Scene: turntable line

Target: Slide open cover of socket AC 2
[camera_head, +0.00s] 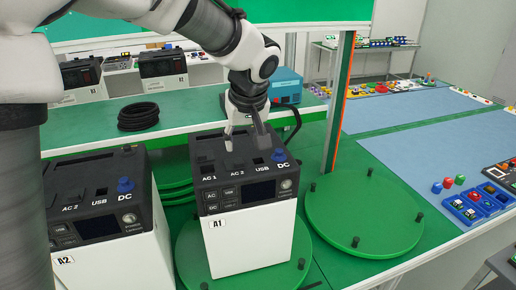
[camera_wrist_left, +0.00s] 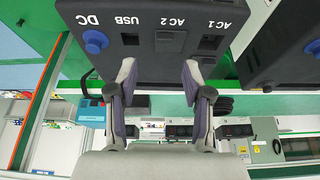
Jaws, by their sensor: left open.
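The power unit labelled A1 (camera_head: 250,238), white with a dark top, stands on a green turntable. Its top carries AC 1, AC 2, USB and a blue DC knob (camera_head: 279,156). The AC 2 socket (camera_head: 233,166) sits between AC 1 and USB; in the left wrist view its place shows a flat grey cover (camera_wrist_left: 170,41) that looks shut, while AC 1 (camera_wrist_left: 211,42) looks dark. My left gripper (camera_head: 247,146) is open and empty, pointing down at the rear of the unit's top. In the wrist view its fingertips (camera_wrist_left: 158,72) are spread near the unit's rear edge; contact cannot be told.
A second unit, A2 (camera_head: 100,258), stands close on the left. An empty green turntable (camera_head: 364,217) with dark pegs is on the right. A black cable coil (camera_head: 138,116) and a blue box (camera_head: 286,85) lie behind. An orange-edged post (camera_head: 340,100) rises right of the arm.

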